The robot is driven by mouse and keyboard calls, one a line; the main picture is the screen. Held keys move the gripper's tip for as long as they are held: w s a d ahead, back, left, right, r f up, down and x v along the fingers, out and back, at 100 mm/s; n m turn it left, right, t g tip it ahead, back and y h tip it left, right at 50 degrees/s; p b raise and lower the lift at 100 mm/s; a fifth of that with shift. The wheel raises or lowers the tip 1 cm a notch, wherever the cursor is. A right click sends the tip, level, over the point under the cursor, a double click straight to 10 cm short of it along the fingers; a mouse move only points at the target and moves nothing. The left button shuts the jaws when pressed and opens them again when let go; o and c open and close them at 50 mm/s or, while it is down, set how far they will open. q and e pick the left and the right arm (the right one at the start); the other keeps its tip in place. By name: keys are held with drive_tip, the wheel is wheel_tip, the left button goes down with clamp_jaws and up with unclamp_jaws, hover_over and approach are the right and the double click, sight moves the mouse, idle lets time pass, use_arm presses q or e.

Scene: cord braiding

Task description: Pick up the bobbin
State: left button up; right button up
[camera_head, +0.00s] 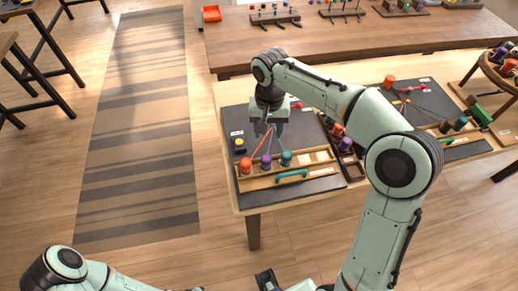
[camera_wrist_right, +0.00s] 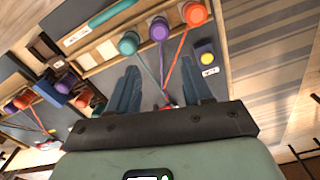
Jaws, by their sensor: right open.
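Three corded bobbins stand in a row on a wooden rack (camera_head: 258,184) on the near table: orange (camera_head: 245,165), purple (camera_head: 266,161) and teal (camera_head: 286,158). The right wrist view also shows the orange bobbin (camera_wrist_right: 194,13), purple bobbin (camera_wrist_right: 159,28) and teal bobbin (camera_wrist_right: 128,42). Their cords run together toward my right gripper. My right gripper (camera_head: 269,127) points down above the board, behind the row. Its two fingers are apart in the wrist view (camera_wrist_right: 160,90), with cords showing between them and no bobbin there. Of my left arm only links show at the lower left.
A yellow-topped piece (camera_head: 239,144) stands on the dark mat (camera_head: 233,122). A teal handle (camera_head: 291,176) fronts the rack. Right of it are a compartment tray (camera_head: 347,160) and a second corded board (camera_head: 425,98). A long table (camera_head: 330,42) stands behind.

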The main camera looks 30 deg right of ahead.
drive_tip(key=b, duration=0.1)
hover_over(266, 158)
drive_tip(key=f, duration=0.4)
drive_tip(key=d+f, duration=0.1)
drive_tip(key=f, duration=0.2)
drive_tip(key=shift+w, duration=0.15)
drive_tip(key=shift+w+f, duration=0.1)
drive_tip(key=shift+f, duration=0.3)
drive_tip(key=shift+s+a+f, duration=0.15)
drive_tip(key=shift+a+f, duration=0.05)
drive_tip(key=shift+f, duration=1.15)
drive_tip(key=shift+s+a+f, duration=0.1)
drive_tip(key=shift+a+f, duration=0.1)
drive_tip(key=shift+f, duration=1.15)
use_arm(q)
drive_tip(key=shift+s+f, duration=0.55)
drive_tip(key=shift+f, duration=0.2)
use_arm(e)
drive_tip(key=c, duration=0.8)
